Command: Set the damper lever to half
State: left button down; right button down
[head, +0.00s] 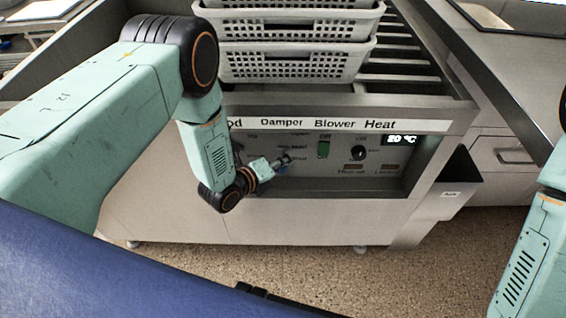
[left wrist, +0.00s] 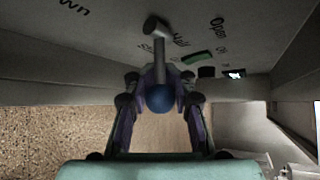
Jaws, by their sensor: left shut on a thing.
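The damper lever shows in the left wrist view as a grey rod (left wrist: 160,66) with a dark blue ball knob (left wrist: 160,98) at its end. The labels Shut, Half and Open stand on the panel beside it; the rod passes close to Shut and Half, and its exact setting is hard to tell. In the head view the labels are on the control panel (head: 306,178) under the word Damper. My left gripper (head: 284,160) is at the lever, its fingers (left wrist: 160,92) closed around the knob end. The lever is mostly hidden behind it in the head view. My right gripper is out of view.
Right of the lever are a green switch (head: 323,149), a black knob (head: 358,152) and a lit display (head: 401,139). Stacked white perforated baskets (head: 292,66) stand above the panel. A grey bin (head: 452,186) hangs at the right. Floor in front is clear.

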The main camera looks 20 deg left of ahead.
pick_arm(q)
jog(key=c, duration=1.1)
grip_release()
jog(key=shift+o, duration=0.2)
jog(key=v, duration=1.2)
